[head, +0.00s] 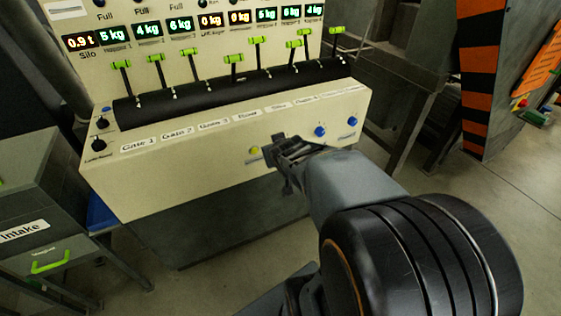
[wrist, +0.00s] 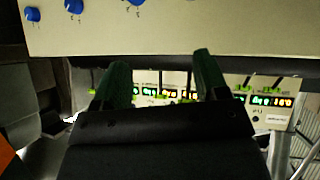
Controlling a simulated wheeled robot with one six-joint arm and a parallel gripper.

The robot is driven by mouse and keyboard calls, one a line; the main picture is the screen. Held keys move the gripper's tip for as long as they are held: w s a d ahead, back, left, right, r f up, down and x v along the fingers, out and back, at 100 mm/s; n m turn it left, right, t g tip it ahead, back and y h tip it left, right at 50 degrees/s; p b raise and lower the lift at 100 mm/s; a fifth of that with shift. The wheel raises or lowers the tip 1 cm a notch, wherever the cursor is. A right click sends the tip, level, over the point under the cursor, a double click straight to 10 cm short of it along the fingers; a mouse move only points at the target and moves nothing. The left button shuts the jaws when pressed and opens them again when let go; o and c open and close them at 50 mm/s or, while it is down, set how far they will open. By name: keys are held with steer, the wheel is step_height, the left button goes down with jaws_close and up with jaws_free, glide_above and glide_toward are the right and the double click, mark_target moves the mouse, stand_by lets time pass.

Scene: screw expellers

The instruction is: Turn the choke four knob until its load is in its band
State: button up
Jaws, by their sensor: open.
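Two blue knobs show on the lower front of the cream control panel (head: 235,165) in the head view: one right of my gripper (head: 320,131) and another further right (head: 352,120). The wrist view, upside down, shows three blue knobs along its top edge: left (wrist: 32,14), second (wrist: 74,6) and a third cut off by the edge (wrist: 135,2). I cannot read which is choke four. My gripper (head: 279,150) is open and empty in front of the panel; its two dark green fingers (wrist: 160,68) stand apart, with no knob between them.
Several green-handled levers (head: 234,59) rise from the black sloping strip above the knobs. Lit displays (head: 180,25) line the panel top. A grey Intake cabinet (head: 35,215) stands left, an orange-and-black striped post (head: 480,75) right.

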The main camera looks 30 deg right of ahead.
steer(key=d+f+n+t+y+b, duration=0.1)
steer(key=d+f+t+y+b, duration=0.1)
steer(key=d+f+t+b, duration=0.95)
steer(key=w+f+g+b, duration=0.2)
steer(key=w+g+b, duration=0.1)
steer(key=w, duration=1)
steer(key=shift+w+d+g+b, duration=0.25)
steer(key=shift+w+g+b, duration=0.05)
steer(key=shift+w+g, duration=0.1)
steer(key=shift+f, duration=0.1)
steer(key=shift+c, duration=0.4)
steer(key=c, duration=0.8)
